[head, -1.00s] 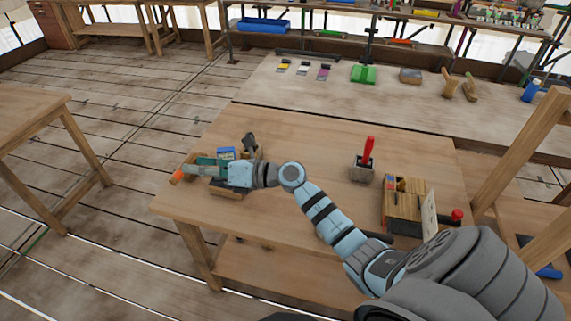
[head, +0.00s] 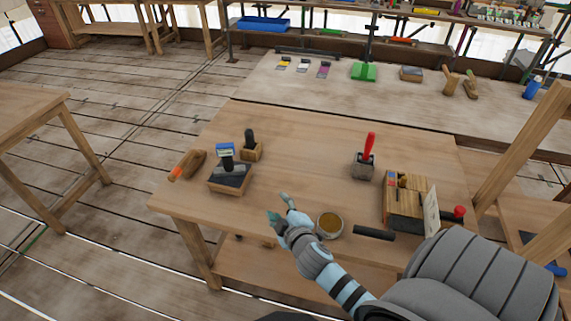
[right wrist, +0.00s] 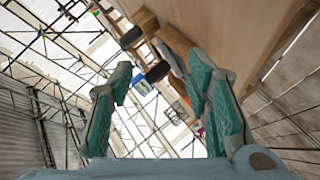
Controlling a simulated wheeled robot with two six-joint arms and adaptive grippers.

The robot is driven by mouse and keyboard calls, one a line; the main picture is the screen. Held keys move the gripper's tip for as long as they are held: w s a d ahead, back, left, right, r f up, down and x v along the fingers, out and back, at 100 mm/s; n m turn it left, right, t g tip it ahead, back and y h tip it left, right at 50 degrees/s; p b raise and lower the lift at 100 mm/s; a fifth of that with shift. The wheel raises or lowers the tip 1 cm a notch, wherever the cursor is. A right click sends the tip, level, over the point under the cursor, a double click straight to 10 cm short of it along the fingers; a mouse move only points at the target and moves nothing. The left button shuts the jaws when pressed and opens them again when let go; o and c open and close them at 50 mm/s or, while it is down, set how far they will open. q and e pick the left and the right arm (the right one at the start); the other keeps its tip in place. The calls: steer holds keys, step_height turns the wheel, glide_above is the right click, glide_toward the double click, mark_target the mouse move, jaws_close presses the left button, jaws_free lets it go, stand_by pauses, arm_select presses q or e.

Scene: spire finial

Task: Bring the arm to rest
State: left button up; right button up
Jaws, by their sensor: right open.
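My right gripper (head: 281,207) is over the front part of the wooden workbench (head: 300,135) in the head view. Its fingers are spread and nothing is between them. In the right wrist view the two teal fingers (right wrist: 155,100) stand wide apart, with scene structure and bench items beyond them. My right arm comes in from the lower right, bent close to my body. My left gripper is not in either view.
At the bench's left are a wooden tool with an orange end (head: 187,165), a dark-topped tray (head: 230,178) and a small wooden block holder (head: 250,150). A round bowl (head: 329,224) is close right of my gripper. A red-handled tool (head: 369,147) and wooden box (head: 405,207) stand right.

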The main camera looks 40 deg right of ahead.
steer(key=shift+s+f+m+g, duration=0.6)
steer(key=shift+s+f, duration=0.5)
steer(key=shift+f, duration=0.2)
steer(key=shift+s, duration=0.25)
steer(key=s+a+m+g+y, duration=0.2)
steer(key=s+a+m+g, duration=0.15)
steer(key=s, duration=0.65)
steer(key=s+a+m+g+y, duration=0.2)
steer(key=s+a+g, duration=0.3)
steer(key=s, duration=0.6)
step_height(320, 180, down, 22)
steer(key=s+d+b, duration=0.1)
steer(key=d, duration=0.1)
steer(key=s+f+g+b, duration=0.1)
steer(key=s+f+g, duration=0.1)
steer(key=s+f, duration=1)
steer(key=shift+s+d+f, duration=0.25)
steer(key=shift+s+d, duration=0.05)
steer(key=shift+s, duration=0.5)
